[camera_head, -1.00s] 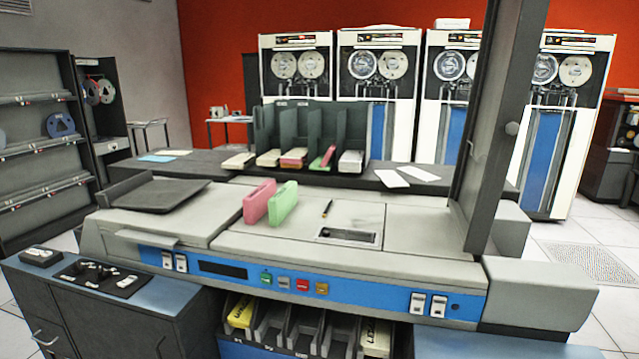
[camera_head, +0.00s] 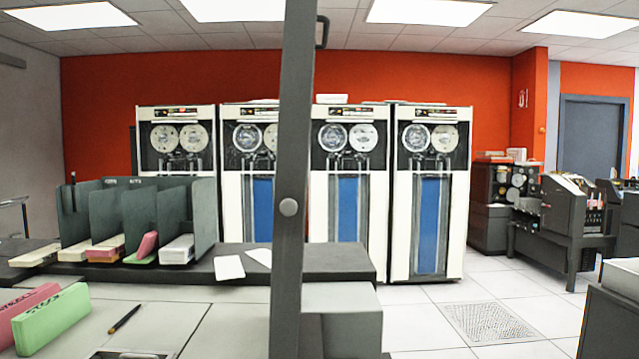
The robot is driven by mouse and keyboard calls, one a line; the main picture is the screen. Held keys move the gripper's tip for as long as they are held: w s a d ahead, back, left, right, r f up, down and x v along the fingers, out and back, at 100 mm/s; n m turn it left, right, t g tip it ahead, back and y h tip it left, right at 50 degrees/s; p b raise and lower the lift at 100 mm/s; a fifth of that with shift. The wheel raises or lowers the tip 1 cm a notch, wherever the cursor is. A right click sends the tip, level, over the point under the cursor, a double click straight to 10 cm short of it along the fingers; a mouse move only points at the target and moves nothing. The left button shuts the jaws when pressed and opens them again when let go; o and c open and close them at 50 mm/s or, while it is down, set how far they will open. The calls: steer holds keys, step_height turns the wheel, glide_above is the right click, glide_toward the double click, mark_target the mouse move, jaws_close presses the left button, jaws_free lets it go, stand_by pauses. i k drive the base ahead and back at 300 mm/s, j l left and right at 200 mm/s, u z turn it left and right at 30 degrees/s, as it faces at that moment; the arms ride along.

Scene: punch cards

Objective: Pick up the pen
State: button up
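The pen (camera_head: 124,319) is dark and thin with a lighter tip. It lies at a slant on the light grey machine top (camera_head: 195,309) at the lower left of the head view. It lies to the right of a green card block (camera_head: 52,318) and apart from it. My gripper is not in view, so its place relative to the pen and its state do not show.
A pink card block (camera_head: 20,309) stands beside the green one. A dark upright post (camera_head: 291,180) rises right of the pen. Card bins (camera_head: 135,215) and two white cards (camera_head: 229,267) are behind. Open floor (camera_head: 425,325) lies to the right.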

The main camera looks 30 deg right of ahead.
mark_target(114, 329)
steer(key=i+l+u, duration=0.1)
steer(key=l, duration=0.55)
steer(key=i+j+z, duration=0.35)
steer(key=j, duration=1.15)
steer(key=j+z, duration=0.3)
steer(key=j, duration=1.2)
steer(key=j+z, duration=0.35)
steer(key=j, duration=1.25)
